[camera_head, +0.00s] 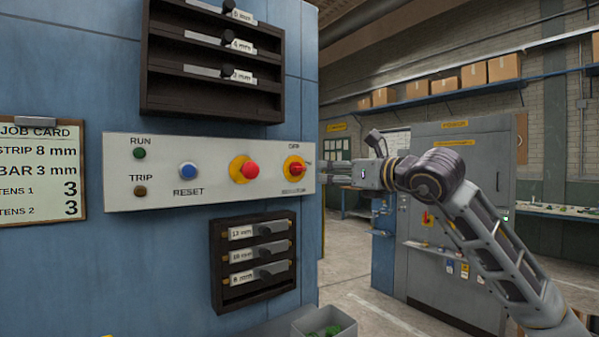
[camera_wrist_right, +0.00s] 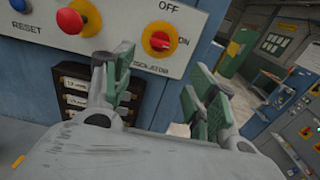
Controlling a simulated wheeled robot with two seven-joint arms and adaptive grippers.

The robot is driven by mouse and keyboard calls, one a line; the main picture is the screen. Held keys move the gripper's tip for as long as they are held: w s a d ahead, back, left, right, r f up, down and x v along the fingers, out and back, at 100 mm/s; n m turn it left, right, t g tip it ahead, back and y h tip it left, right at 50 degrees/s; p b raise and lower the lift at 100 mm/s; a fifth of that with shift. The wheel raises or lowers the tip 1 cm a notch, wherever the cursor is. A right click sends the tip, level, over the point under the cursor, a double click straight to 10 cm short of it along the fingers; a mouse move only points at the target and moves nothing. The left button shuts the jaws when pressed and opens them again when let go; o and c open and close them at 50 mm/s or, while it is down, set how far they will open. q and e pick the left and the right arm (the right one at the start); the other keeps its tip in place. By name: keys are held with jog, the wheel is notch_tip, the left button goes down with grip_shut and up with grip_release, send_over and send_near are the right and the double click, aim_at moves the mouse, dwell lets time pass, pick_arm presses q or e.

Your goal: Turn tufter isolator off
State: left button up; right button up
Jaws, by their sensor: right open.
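The isolator is a red rotary knob (camera_head: 296,169) on a yellow disc, at the right end of a pale control panel (camera_head: 130,190). It also shows in the wrist view as a red knob (camera_wrist_right: 160,41), with OFF printed above it and ON to its right. Its handle looks roughly level, towards the ON side. My right gripper (camera_head: 326,175) is just right of the panel's end in the head view. In the wrist view its green-padded fingers (camera_wrist_right: 160,75) are apart and empty, with the knob beyond and above the gap. My left gripper is not in view.
Left of the isolator are a red button (camera_head: 250,170) on yellow and a blue reset button (camera_head: 188,170). Dark racks hang above (camera_head: 160,60) and below (camera_head: 217,290). A grey bin (camera_head: 305,325) stands below. A grey cabinet (camera_head: 470,200) is behind my right arm.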

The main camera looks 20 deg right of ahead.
jog(key=p, duration=0.2)
send_near(302, 169)
jog(key=shift+w, duration=1.3)
jog(key=x, duration=0.2)
jog(key=a+p+x, duration=0.1)
jog(key=x, duration=0.2)
jog(key=shift+w+a, duration=0.1)
jog(key=shift+w, duration=0.25)
jog(key=shift+w+a, duration=0.1)
jog(key=shift+w, duration=0.15)
jog(key=shift+w+a, duration=0.1)
jog(key=shift+w, duration=0.2)
jog(key=shift+c, duration=0.7)
jog(key=c, duration=0.9)
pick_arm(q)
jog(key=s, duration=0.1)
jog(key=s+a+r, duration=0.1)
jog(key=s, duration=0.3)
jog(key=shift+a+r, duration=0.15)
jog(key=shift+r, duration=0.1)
